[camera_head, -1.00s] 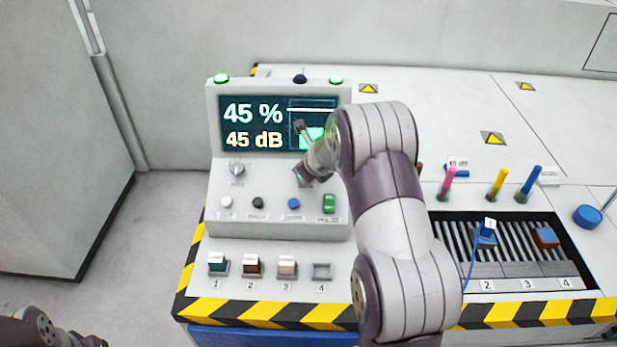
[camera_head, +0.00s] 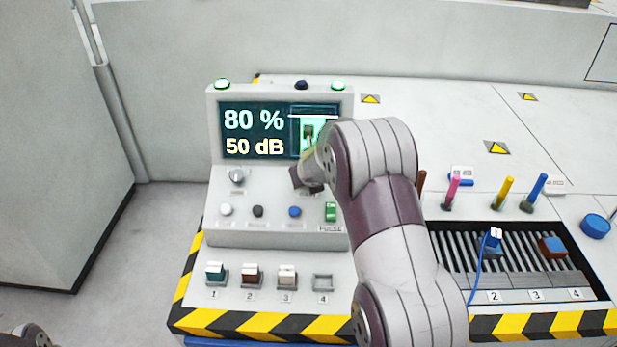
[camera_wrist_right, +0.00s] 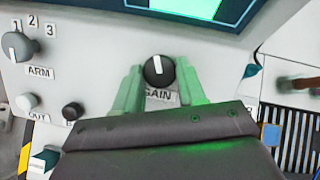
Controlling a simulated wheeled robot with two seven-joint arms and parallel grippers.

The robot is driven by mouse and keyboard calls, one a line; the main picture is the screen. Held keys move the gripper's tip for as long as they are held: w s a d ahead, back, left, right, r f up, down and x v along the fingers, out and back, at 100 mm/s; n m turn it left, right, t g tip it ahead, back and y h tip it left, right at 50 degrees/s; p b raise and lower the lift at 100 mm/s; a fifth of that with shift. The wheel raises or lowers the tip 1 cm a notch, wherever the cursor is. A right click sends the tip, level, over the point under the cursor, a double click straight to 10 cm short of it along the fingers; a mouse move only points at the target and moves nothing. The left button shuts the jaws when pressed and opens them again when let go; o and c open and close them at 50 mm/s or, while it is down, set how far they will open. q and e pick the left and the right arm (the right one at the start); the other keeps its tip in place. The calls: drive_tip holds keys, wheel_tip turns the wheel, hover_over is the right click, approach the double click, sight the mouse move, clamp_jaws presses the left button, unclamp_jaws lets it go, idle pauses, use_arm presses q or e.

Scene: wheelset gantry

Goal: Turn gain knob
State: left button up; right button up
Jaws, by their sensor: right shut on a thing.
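The gain knob (camera_wrist_right: 158,71) is round and black with a white pointer line, above a label reading GAIN, in the right wrist view. My right gripper (camera_wrist_right: 158,80) has its two green-lit fingers on either side of this knob, shut on it. In the head view my right arm and gripper (camera_head: 308,178) reach the right part of the console (camera_head: 280,238) and hide the knob. The screen (camera_head: 254,133) reads 80 % and 50 dB. Only a small piece of my left arm shows at the bottom left corner; its gripper is out of view.
An ARM selector knob (camera_wrist_right: 16,46) marked 1, 2, 3 sits left of the gain knob. Small buttons, including a blue one (camera_head: 294,212) and a green switch (camera_head: 331,211), lie below. Coloured pegs (camera_head: 505,192) and a slotted bay (camera_head: 460,243) are to the right.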

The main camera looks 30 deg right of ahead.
drive_tip(key=shift+r, duration=0.1)
drive_tip(key=o, duration=1)
drive_tip(key=shift+o, duration=0.2)
drive_tip(key=shift+s+a+r, duration=0.1)
drive_tip(key=shift+s+r, duration=0.1)
drive_tip(key=shift+r, duration=0.15)
drive_tip(key=p+v, duration=0.4)
drive_tip(key=v, duration=0.8)
drive_tip(key=shift+f, duration=0.1)
